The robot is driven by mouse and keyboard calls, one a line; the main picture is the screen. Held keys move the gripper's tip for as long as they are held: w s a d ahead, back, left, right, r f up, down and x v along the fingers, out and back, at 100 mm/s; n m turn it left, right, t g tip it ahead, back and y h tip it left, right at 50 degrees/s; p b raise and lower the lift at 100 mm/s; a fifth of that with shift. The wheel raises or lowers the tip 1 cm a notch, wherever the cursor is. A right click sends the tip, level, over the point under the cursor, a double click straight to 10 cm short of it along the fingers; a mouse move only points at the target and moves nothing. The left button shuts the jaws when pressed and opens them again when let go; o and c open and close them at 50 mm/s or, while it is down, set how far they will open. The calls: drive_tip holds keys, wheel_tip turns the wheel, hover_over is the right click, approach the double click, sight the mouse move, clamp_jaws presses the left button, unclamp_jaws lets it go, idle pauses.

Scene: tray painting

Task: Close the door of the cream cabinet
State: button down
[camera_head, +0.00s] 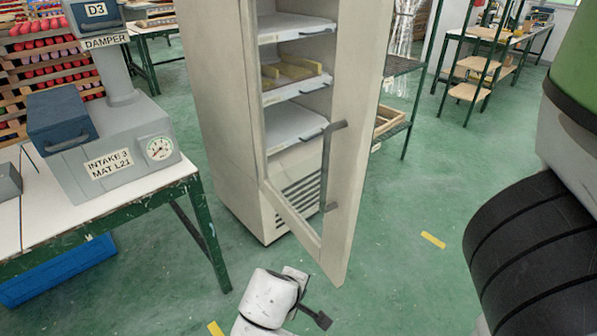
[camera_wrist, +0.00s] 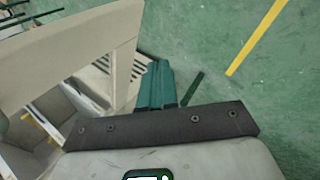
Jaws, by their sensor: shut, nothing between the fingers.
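The cream cabinet (camera_head: 222,110) stands at the centre of the head view. Its cream-framed door (camera_head: 345,190) is open and swung out toward the camera, with shelves showing behind the frame. A dark grey bar handle (camera_head: 327,165) runs upright along the door. My gripper (camera_head: 318,318) is low, below the door's bottom corner at the bottom of the head view. In the wrist view its teal fingers (camera_wrist: 157,85) are together and empty. The cream door frame (camera_wrist: 75,50) fills the upper left there, close beside the fingers. Contact between them cannot be told.
A white-topped bench (camera_head: 110,215) with a grey damper unit (camera_head: 110,150) stands at the left. A blue crate (camera_head: 60,270) lies under it. A dark rack (camera_head: 400,100) stands behind the door. Green floor with yellow marks (camera_head: 433,240) is open to the right.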

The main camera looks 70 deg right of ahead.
wheel_tip(320, 180, up, 7)
drive_tip(key=w+d+m+g+h+p, duration=0.1)
drive_tip(key=w+d+g+h+p, duration=0.1)
drive_tip(key=d+h+p, duration=0.1)
drive_tip(key=m+g+h+p, duration=0.3)
drive_tip(key=g+h+p, duration=0.3)
approach(324, 169)
drive_tip(key=v, duration=0.7)
drive_tip(key=p+x, duration=0.9)
drive_tip(key=x, duration=0.5)
drive_tip(key=shift+w, duration=0.1)
